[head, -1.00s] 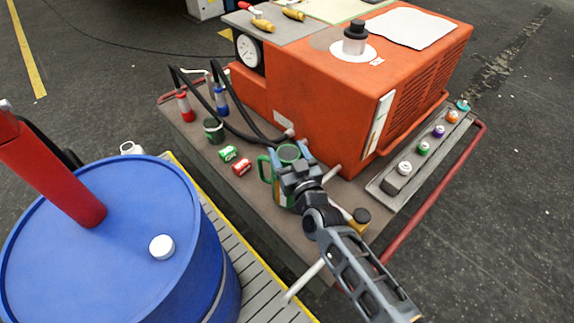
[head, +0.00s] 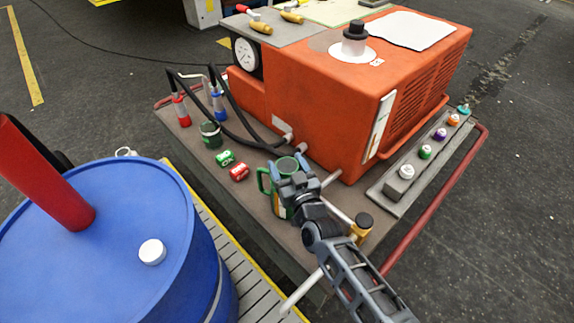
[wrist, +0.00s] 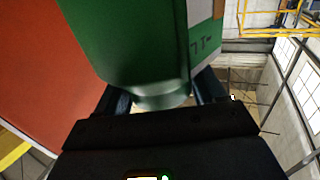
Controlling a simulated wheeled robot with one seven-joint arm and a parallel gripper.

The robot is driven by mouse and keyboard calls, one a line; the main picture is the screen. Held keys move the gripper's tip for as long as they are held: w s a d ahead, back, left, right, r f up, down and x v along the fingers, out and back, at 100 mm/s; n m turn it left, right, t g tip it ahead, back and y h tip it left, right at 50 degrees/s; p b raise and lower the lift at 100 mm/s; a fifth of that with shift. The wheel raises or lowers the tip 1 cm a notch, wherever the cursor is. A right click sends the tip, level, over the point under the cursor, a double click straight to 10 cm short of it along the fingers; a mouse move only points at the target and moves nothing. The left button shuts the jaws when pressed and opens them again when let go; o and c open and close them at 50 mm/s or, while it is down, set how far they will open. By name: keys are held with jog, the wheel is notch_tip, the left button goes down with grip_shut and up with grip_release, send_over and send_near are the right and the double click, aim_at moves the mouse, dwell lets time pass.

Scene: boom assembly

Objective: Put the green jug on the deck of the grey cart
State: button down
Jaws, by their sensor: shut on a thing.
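The green jug (head: 265,181) is at the front of the grey cart's deck (head: 237,195) in the head view, with its handle to the left. My gripper (head: 288,168) is shut on the jug from the front right. The jug also fills the upper middle of the wrist view (wrist: 140,45), between my gripper's fingers (wrist: 165,100). The jug looks upright. Its lower part is partly hidden by my gripper, so I cannot tell whether it touches the deck.
A large orange machine (head: 320,100) stands on the cart behind the jug. Green (head: 225,158) and red (head: 239,172) cans and a dark green cup (head: 210,134) are left of it. A yellow-and-black-capped tool (head: 362,226) is to the right. A blue drum (head: 110,235) stands at left.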

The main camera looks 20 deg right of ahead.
jog(key=shift+c, duration=0.5)
grip_release()
jog(key=shift+r, duration=0.15)
jog(key=s+p, duration=0.3)
jog(key=s, duration=0.9)
jog(key=shift+a, duration=0.45)
jog(key=s+r+g+y, duration=0.1)
jog(key=s+r, duration=0.1)
jog(key=s, duration=0.9)
jog(key=s+r, duration=0.3)
jog(key=s, duration=0.8)
jog(key=s+r+g, duration=0.2)
jog(key=s+r, duration=1.1)
jog(key=r, duration=0.1)
jog(key=shift+s+r+n, duration=0.15)
jog(key=shift+r+n, duration=0.1)
jog(key=shift+n, duration=0.15)
